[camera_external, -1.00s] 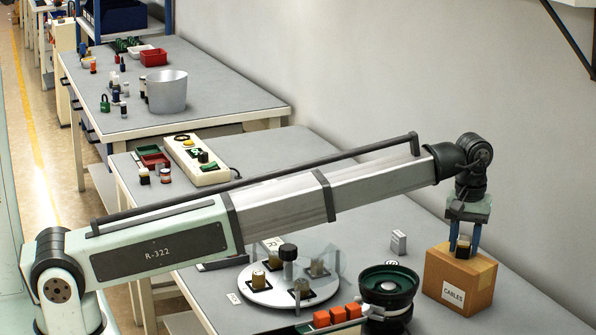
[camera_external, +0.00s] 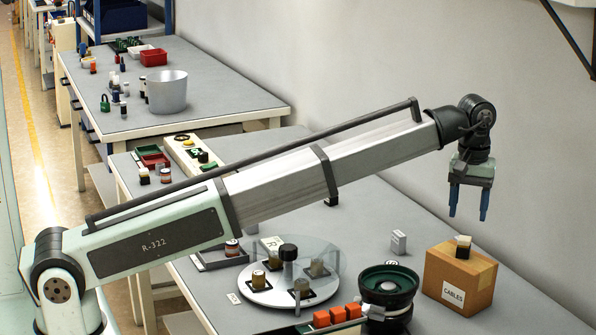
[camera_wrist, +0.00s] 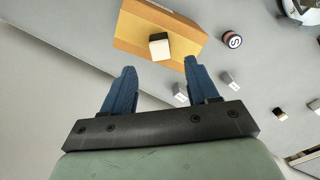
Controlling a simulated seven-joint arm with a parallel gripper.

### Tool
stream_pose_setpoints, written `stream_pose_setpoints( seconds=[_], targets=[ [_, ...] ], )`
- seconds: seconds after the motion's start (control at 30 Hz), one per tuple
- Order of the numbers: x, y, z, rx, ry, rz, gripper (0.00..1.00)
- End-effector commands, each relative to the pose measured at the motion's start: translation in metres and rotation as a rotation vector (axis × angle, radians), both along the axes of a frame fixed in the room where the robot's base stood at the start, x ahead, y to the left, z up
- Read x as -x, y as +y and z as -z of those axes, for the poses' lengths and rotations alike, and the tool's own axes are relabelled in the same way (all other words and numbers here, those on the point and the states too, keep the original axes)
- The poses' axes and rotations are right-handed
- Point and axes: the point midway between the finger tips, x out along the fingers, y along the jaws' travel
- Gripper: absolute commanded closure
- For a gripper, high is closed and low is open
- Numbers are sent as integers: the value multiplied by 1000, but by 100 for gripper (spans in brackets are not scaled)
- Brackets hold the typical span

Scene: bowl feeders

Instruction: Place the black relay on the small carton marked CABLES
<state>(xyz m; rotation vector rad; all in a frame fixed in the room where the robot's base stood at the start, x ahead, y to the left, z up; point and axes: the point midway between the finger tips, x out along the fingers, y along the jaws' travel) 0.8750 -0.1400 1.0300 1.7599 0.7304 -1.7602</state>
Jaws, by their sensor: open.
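The small brown carton marked CABLES (camera_external: 446,275) stands on the bench at the lower right. The relay (camera_external: 463,250), a small block with dark and pale faces, rests on top of the carton near its middle. My gripper (camera_external: 468,212) is open and empty, above the carton and apart from the relay. In the wrist view its blue fingers (camera_wrist: 160,68) are spread, with the relay beyond their tips.
A dark green bowl feeder (camera_external: 388,283) stands left of the carton, with orange blocks (camera_external: 338,315) beside it. A round turntable (camera_external: 262,292) with several small parts is further left. A small grey box (camera_external: 399,242) stands behind the feeder. The bench right of the carton is clear.

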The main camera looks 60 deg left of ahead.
Motion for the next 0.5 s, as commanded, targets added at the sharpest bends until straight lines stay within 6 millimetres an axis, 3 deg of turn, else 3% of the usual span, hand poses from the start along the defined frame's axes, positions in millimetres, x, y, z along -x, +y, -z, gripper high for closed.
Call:
stream_pose_setpoints(
  seconds=[0.2,0.5],
  targets=[
    [-1,0,-30,1,-1,0,41],
    [0,0,-42,0,0,0,41]
  ],
)
